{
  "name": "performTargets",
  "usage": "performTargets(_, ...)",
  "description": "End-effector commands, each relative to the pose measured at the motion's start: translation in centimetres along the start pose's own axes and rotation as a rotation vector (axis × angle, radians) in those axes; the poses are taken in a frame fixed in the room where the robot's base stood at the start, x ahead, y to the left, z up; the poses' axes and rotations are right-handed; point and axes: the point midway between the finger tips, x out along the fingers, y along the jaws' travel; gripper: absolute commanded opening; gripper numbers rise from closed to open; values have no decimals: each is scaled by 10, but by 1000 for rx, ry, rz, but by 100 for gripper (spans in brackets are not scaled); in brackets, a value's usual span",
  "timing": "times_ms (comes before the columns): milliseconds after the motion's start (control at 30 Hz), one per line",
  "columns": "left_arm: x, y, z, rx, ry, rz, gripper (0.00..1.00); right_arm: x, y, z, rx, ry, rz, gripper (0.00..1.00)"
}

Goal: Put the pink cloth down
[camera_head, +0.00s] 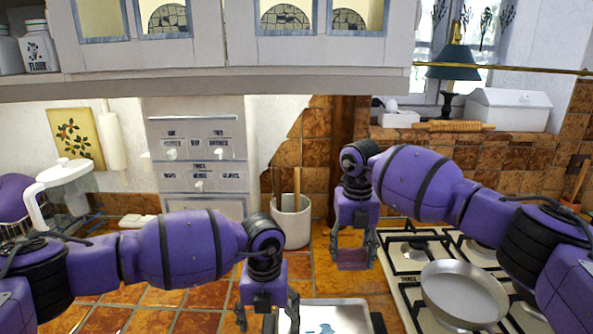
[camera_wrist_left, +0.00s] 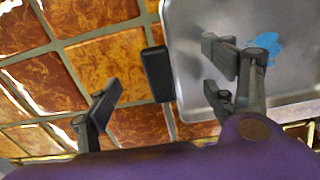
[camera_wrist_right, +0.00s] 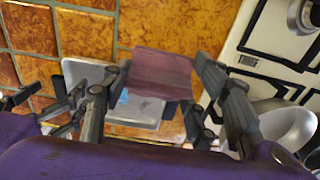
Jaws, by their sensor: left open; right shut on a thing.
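The pink cloth (camera_head: 352,260) hangs from my right gripper (camera_head: 354,250), above the tiled counter between a metal tray and the stove. In the right wrist view the cloth (camera_wrist_right: 160,72) is a dusky pink, roughly square piece between the fingers. The right gripper is shut on it. My left gripper (camera_head: 267,314) is open and empty at the left edge of the tray. In the left wrist view its fingers (camera_wrist_left: 162,84) are spread over the tiles and the tray's black handle (camera_wrist_left: 157,73).
The metal tray (camera_head: 330,302) with a blue patch lies at the front. A stove (camera_head: 395,278) with a pan (camera_head: 463,293) stands at right. A white utensil crock (camera_head: 291,222) stands behind. Orange tiles (camera_head: 165,295) are partly clear at left. Cabinets (camera_head: 230,62) hang overhead.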

Motion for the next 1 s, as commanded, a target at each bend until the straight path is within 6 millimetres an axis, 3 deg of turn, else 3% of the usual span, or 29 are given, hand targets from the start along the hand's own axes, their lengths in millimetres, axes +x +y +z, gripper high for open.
performTargets(267,0,0,0,0,0,0,77,5,0,-1,-1,2,0,31)
performTargets(900,0,0,0,0,0,0,77,95,0,-1,0,3,0,31)
performTargets(1000,0,0,0,0,0,0,77,98,0,0,0,-1,0,31)
